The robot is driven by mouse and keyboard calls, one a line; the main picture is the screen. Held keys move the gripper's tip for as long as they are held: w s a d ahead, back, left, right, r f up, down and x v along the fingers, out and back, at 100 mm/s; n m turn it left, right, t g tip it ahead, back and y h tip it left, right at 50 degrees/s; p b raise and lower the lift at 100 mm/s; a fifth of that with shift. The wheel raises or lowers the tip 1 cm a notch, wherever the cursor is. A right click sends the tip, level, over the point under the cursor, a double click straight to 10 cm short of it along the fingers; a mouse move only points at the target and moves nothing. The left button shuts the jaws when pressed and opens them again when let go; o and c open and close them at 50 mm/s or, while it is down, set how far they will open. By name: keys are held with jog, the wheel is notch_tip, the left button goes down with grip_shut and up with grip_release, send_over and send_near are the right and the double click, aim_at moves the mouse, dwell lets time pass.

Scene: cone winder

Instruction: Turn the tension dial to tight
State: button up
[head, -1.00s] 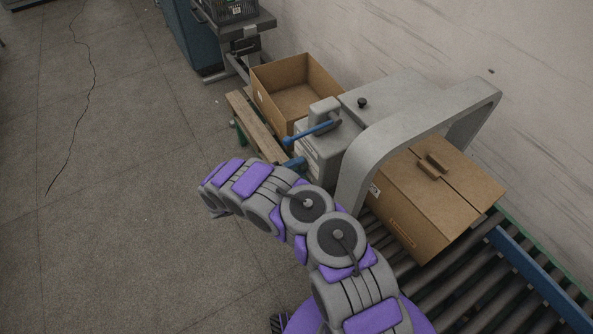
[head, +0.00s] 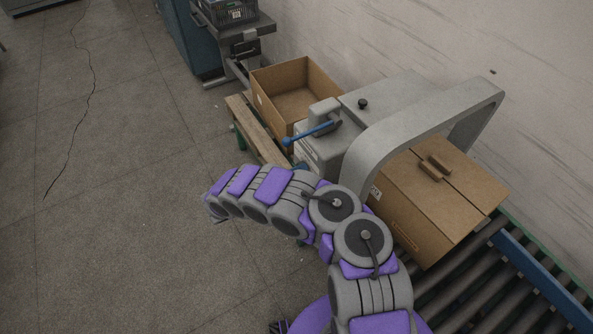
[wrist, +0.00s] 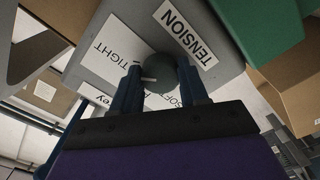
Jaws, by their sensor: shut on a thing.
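In the wrist view, a round grey-green dial (wrist: 165,74) sits on a grey panel under a white TENSION label (wrist: 186,32). A TIGHT label (wrist: 118,53) is to its left. A SOFT label (wrist: 188,93) is at its lower right, partly covered by a finger. A short white mark on the dial shows at its left side, near the TIGHT label. My gripper (wrist: 160,84) has its two dark blue fingers on either side of the dial and is shut on it. In the head view, the dial and fingertips are hidden.
The head view shows a grey machine (head: 398,97) with a blue-handled lever (head: 310,133). A closed carton (head: 430,205) lies under its arch on a roller conveyor (head: 470,285). An open carton (head: 275,77) stands behind. The floor at left is clear.

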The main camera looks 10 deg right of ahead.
jog(key=shift+s+f+m, duration=0.1)
jog(key=shift+f+m, duration=0.2)
jog(key=shift+m, duration=0.4)
jog(key=o, duration=0.8)
jog(key=shift+o, duration=1.3)
jog(key=shift+r, duration=0.15)
jog(key=shift+a, duration=0.1)
jog(key=p+v, duration=0.1)
jog(key=v, duration=1.6)
jog(key=shift+a+p, duration=0.15)
jog(key=shift+p, duration=0.15)
